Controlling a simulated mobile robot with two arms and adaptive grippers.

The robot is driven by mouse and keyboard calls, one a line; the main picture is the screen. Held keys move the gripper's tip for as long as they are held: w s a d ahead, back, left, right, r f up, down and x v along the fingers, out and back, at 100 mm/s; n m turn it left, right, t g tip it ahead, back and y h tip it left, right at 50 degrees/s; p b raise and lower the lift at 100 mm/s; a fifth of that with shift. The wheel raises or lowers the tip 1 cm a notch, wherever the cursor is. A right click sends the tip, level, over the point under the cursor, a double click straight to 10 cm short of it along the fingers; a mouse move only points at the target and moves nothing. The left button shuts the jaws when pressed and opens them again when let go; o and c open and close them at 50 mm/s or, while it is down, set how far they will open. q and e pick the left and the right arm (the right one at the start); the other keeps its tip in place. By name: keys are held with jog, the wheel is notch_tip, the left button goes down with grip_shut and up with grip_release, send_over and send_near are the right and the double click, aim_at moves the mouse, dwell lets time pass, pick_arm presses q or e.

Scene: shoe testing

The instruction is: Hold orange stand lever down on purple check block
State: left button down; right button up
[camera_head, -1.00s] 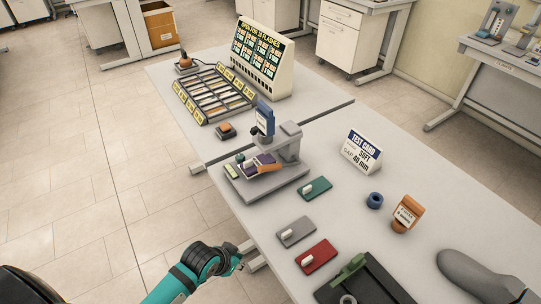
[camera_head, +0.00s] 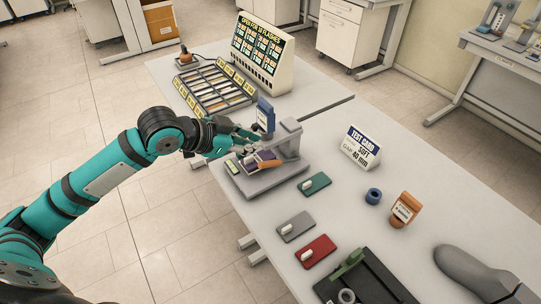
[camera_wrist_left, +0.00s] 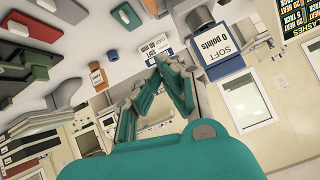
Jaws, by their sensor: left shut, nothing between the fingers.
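The grey test stand (camera_head: 284,176) stands near the left edge of the table. Its orange lever (camera_head: 267,164) lies low on the base, over a purple block (camera_head: 262,155) that is partly covered. My left gripper (camera_head: 252,143) is shut and empty, close above and beside the lever and block on the stand's left side. Whether it touches either cannot be told. My right gripper is out of view.
Behind the stand are a slotted tray (camera_head: 213,90) and a flash-card board (camera_head: 263,55).

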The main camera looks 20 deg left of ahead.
pick_arm(q)
jog(key=shift+w, duration=0.1)
jog(key=w+d+f+p, duration=0.3)
jog(key=w+f+p, duration=0.1)
jog(key=f, duration=0.5)
jog(key=shift+w+f+p, duration=0.3)
jog(key=shift+w+f, duration=0.05)
jog(key=shift+w, duration=0.5)
